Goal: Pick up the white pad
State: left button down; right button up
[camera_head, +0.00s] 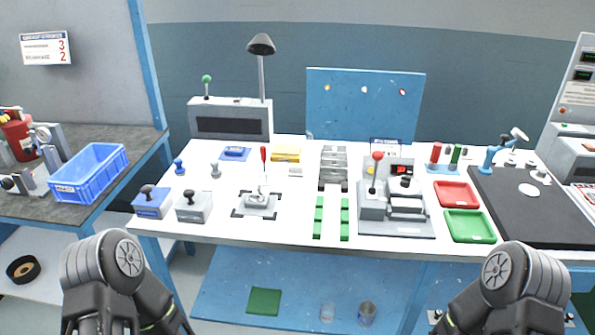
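A flat round white pad (529,190) lies on the black mat (500,214) at the right end of the white bench. It looks uncovered, with nothing on top of it. A small pale flat piece (295,171) also lies near the bench middle, in front of a yellow box; what it is cannot be made out. My arms show at the bottom left and bottom right, low in front of the bench. Neither gripper's fingers can be seen, and both arms are well away from the pad.
Small metal parts (540,176) and a blue clamp-like device (490,160) stand behind the pad. Red (457,194) and green (469,226) trays sit left of the mat. A grey lever fixture (396,209) stands further left. The mat's front is clear.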

aim_at(295, 169)
jog(key=i+j, duration=0.1)
jog(key=j, duration=0.3)
jog(key=i+j, duration=0.1)
jog(key=j, duration=0.3)
jog(key=i+j, duration=0.1)
jog(key=j, duration=0.3)
jog(key=i+j, duration=0.1)
jog(key=j, duration=0.3)
jog(key=i+j, duration=0.1)
jog(key=j, duration=0.3)
jog(key=z, duration=1.45)
